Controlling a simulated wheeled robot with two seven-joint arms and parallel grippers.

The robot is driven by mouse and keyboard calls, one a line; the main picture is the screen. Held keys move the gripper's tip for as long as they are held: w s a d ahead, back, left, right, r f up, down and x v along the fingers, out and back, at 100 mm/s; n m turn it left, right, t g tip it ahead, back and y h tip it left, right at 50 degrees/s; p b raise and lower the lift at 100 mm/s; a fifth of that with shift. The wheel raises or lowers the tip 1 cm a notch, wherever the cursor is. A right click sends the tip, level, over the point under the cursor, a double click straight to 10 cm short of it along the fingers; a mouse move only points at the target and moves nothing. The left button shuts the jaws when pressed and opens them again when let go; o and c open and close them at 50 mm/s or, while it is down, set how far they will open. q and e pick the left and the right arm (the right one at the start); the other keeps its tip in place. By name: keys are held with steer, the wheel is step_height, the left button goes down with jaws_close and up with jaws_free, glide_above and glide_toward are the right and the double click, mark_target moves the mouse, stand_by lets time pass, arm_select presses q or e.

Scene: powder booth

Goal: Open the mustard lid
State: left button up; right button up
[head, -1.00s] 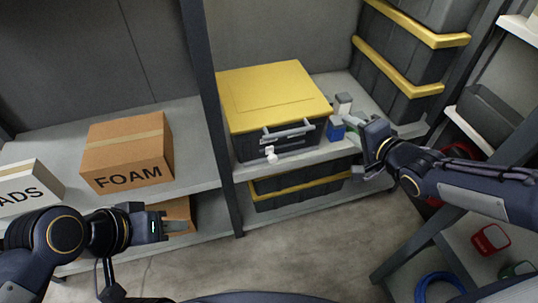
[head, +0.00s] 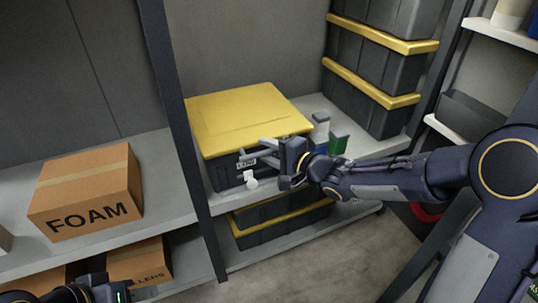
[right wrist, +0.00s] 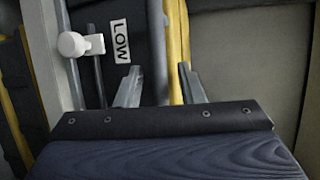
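The mustard lid (head: 250,115) lies flat and closed on a dark grey bin (head: 226,172) on the shelf. A white latch or knob (head: 251,181) and a label are on the bin's front; in the right wrist view the label reads LOW. My right gripper (head: 262,151) is at the bin's front right, just below the lid's front edge, with its fingers apart. In the right wrist view the fingers (right wrist: 160,85) appear either side of the lid's yellow rim (right wrist: 177,45); contact is unclear. My left gripper (head: 118,292) is at the bottom left, its fingers hardly visible.
A FOAM carton (head: 88,190) stands left of the shelf post (head: 182,130). Small containers, one green (head: 339,142), stand right of the bin behind my right arm. Stacked dark bins with yellow lids (head: 375,95) stand at the back right. Another bin (head: 285,215) is below.

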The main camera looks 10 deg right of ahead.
steer(key=shift+c, duration=0.3)
jaws_close()
steer(key=shift+r, duration=0.1)
steer(key=w+a+r+g+h+p, duration=0.1)
steer(key=w+r+p, duration=0.2)
steer(key=r+p, duration=0.7)
steer(key=w+a+r+m+g+h+p, duration=0.1)
steer(key=r+p, duration=0.8)
steer(key=p, duration=1.9)
steer(key=shift+w+r+g+p, duration=0.4)
steer(key=shift+w+g, duration=0.3)
steer(key=shift+w, duration=0.65)
steer(key=shift+o, duration=0.3)
jaws_free()
